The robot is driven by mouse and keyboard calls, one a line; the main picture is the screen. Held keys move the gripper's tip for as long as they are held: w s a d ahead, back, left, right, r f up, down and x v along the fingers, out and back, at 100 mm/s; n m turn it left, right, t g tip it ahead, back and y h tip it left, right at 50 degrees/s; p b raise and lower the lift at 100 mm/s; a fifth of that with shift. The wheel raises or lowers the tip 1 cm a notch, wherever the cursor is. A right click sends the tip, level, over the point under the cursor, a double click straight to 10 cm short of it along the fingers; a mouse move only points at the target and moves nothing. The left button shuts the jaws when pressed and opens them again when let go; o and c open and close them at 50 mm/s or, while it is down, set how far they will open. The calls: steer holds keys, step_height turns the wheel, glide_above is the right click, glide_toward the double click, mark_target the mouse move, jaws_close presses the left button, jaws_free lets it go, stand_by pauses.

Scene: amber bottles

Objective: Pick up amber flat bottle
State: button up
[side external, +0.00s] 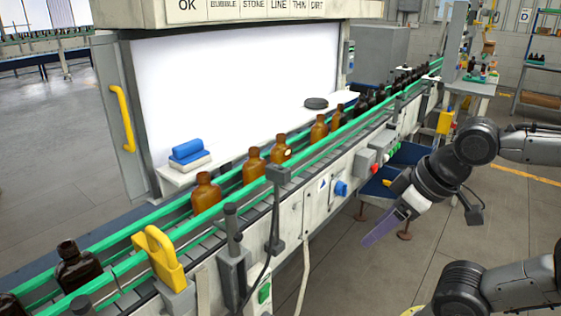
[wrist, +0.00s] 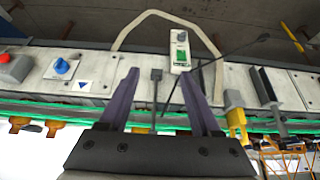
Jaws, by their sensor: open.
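Several amber bottles stand upright in a row on the conveyor in the side external view. The nearer ones are a brown bottle (side external: 205,196), a second bottle (side external: 253,168), a third bottle (side external: 279,150) and a fourth bottle (side external: 319,131). A darker bottle (side external: 77,268) stands at the lower left. I cannot tell which one is the flat bottle. My gripper (side external: 369,240) has purple fingers and is out to the right of the conveyor, apart from every bottle.
Green rails (side external: 115,271) line the conveyor. A yellow bracket (side external: 160,257), a grey post (side external: 232,232) and a blue knob (side external: 341,188) are on its near side. A white lit panel (side external: 235,85) stands behind, with a blue block (side external: 187,151) on a ledge. A cable hangs in front.

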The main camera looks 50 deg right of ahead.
steer(key=o, duration=0.4)
